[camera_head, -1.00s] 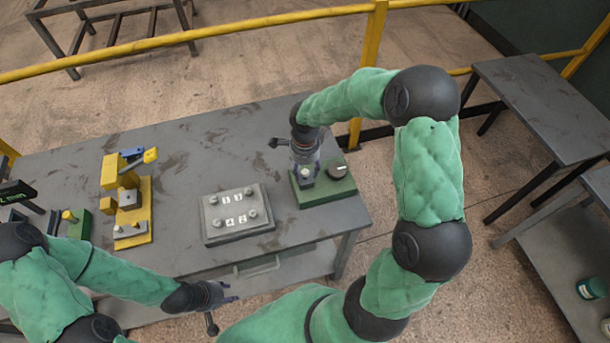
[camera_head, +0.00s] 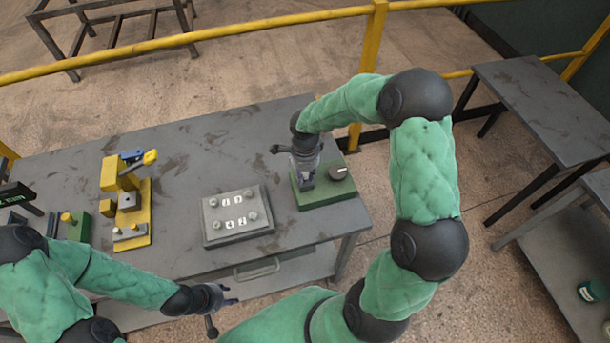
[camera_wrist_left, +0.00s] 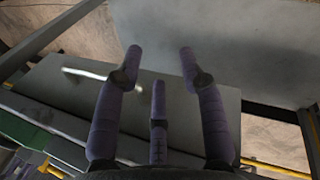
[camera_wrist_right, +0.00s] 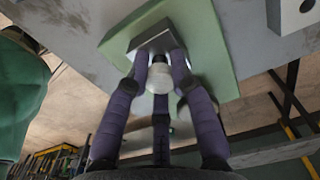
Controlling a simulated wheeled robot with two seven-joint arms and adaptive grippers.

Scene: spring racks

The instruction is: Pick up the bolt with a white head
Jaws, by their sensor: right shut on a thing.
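The bolt with a white head (camera_wrist_right: 159,80) stands at a grey metal block (camera_wrist_right: 150,38) on a green base (camera_wrist_right: 205,50), seen in the right wrist view. My right gripper (camera_wrist_right: 160,70) is shut on the bolt, its purple fingers around the white head. In the head view my right gripper (camera_head: 307,182) points down at the green base (camera_head: 325,192), and its fingers hide the bolt. My left gripper (camera_head: 228,295) is open and empty in front of the table's front edge. Its spread fingers also show in the left wrist view (camera_wrist_left: 160,65).
A yellow clamp fixture (camera_head: 140,230) is further left. Bare grey tabletop (camera_head: 200,150) lies behind them.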

